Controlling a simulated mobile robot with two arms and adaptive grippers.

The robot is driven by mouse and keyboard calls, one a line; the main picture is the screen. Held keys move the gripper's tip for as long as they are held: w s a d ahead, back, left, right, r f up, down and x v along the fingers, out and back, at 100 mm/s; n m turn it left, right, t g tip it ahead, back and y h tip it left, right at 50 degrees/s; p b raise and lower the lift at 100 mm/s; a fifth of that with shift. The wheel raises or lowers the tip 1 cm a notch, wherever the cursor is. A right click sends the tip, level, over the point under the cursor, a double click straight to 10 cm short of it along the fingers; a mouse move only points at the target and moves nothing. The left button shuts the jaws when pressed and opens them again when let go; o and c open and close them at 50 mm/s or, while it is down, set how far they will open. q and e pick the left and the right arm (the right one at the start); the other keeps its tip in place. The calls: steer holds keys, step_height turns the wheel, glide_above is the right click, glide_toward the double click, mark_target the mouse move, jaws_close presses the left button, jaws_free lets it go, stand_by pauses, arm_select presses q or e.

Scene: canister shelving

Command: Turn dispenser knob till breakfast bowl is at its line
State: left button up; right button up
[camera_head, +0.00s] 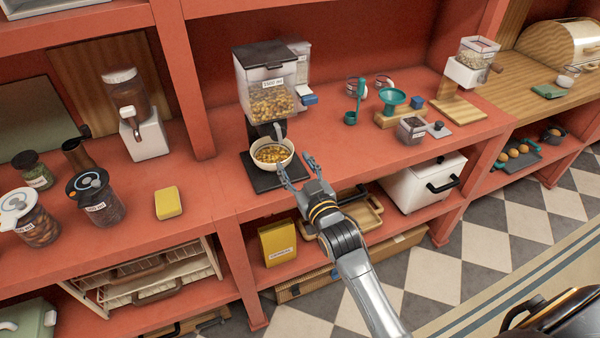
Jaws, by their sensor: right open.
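The cereal dispenser (268,85) stands on the red shelf, with a clear hopper of golden cereal, a dark lid and a label. The breakfast bowl (272,154) sits under its spout on a dark base (262,180) and holds golden cereal. I cannot make out a fill line on it. The dispenser's knob is not clearly told; a dark part shows below the hopper. My right gripper (295,172) is open, its fingers at the right rim of the bowl. I cannot tell whether they touch it. My left gripper is not in view.
Jars (97,196) and a yellow block (168,202) stand to the left. Teal funnel (392,97), teal scoop (355,103) and a small container (411,130) stand to the right. A shelf upright (187,80) rises left of the dispenser.

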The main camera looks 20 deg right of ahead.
steer(key=shift+s, duration=1.45)
steer(key=shift+f, duration=0.1)
steer(key=s+f+g+b, duration=0.1)
steer(key=s+f+g, duration=0.25)
steer(key=f, duration=0.95)
steer(key=s+a+f+g+b, duration=0.15)
steer(key=s+f, duration=0.35)
steer(key=f, duration=0.8)
steer(key=s+f+g, duration=0.4)
steer(key=f, duration=0.9)
steer(key=s+d+f+g, duration=0.1)
steer(key=s+f+g, duration=0.1)
steer(key=s+f, duration=0.5)
steer(key=s+d+f+g+b, duration=0.1)
steer(key=s+f, duration=0.7)
steer(key=s, duration=0.8)
steer(key=s+d+f+g+b, duration=0.1)
steer(key=s+f+g, duration=0.4)
steer(key=s, duration=0.7)
step_height(320, 180, down, 2)
steer(key=shift+s+d+f+h, duration=0.15)
steer(key=shift+s+d+h, duration=0.2)
steer(key=shift+d, duration=0.45)
